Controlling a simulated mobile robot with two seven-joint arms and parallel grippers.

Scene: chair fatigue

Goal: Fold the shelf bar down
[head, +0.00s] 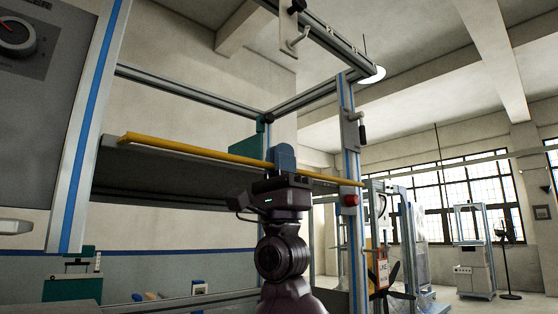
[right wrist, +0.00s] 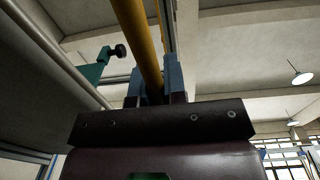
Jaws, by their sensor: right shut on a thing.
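The shelf bar is a long yellow bar (head: 215,154) that runs across the front of the frame in the head view, sloping slightly down to the right. My right gripper (head: 284,158) is on it right of its middle, reaching up from below. In the right wrist view the yellow bar (right wrist: 138,40) passes between the blue fingers (right wrist: 153,82), which are shut on it. The gripper hides a short stretch of the bar. My left gripper is not in view.
A grey shelf panel (head: 165,180) lies behind the bar. A metal post (head: 350,150) with a red button (head: 350,200) stands at the right end. A control panel (head: 40,70) fills the left. A green bracket (head: 264,135) sits behind my gripper.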

